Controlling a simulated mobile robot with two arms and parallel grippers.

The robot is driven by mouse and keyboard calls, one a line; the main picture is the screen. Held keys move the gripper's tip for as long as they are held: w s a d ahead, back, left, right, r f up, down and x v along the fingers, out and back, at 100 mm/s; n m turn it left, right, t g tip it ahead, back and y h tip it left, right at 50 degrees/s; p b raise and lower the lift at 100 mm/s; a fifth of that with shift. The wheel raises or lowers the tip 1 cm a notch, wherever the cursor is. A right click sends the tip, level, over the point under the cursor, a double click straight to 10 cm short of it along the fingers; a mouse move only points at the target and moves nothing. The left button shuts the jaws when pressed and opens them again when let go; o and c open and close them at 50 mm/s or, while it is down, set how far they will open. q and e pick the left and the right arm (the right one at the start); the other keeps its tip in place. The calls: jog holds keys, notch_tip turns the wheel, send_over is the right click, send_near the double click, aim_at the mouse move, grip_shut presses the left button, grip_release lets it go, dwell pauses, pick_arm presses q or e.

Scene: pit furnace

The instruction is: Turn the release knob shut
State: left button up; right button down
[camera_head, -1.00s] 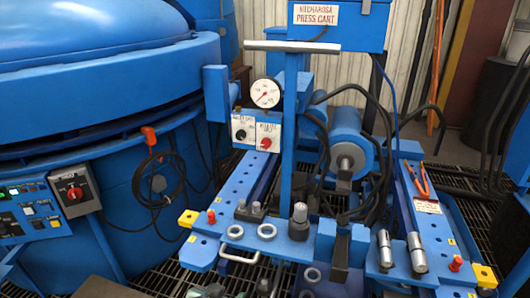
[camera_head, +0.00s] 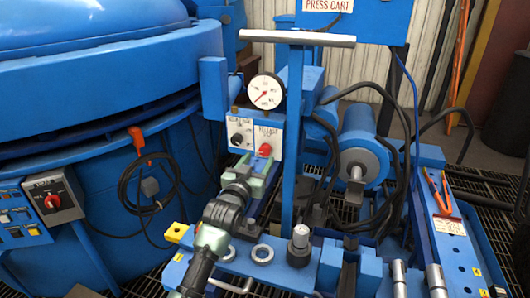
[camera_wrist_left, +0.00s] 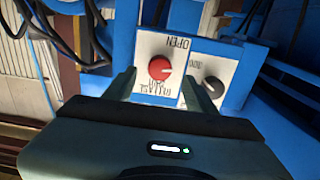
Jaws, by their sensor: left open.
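The red release knob (camera_head: 265,149) sits on a white plate on the front of the blue press cart, below the round gauge. It also shows in the left wrist view (camera_wrist_left: 161,67), beside an upside-down "OPEN" label. My left gripper (camera_head: 256,166) reaches up to the plate from below. In the left wrist view its two fingers (camera_wrist_left: 160,82) are apart, one on each side of the red knob. I cannot tell whether they touch it. My right gripper is in neither view.
A black knob (camera_head: 237,139) on its own white plate is close beside the red one. The gauge (camera_head: 265,91) hangs just above. A blue upright post (camera_head: 293,140) and a blue cylinder (camera_head: 361,145) with hoses stand to the right.

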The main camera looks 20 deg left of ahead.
aim_at(264, 153)
pick_arm(q)
jog(key=w, duration=0.4)
jog(key=shift+w+d+f+b, duration=0.1)
jog(key=shift+w+f+b, duration=0.05)
jog(key=shift+b, duration=0.25)
jog(key=shift+w, duration=0.5)
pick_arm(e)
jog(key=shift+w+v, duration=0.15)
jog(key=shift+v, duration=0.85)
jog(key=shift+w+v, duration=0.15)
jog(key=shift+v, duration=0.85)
pick_arm(q)
grip_shut()
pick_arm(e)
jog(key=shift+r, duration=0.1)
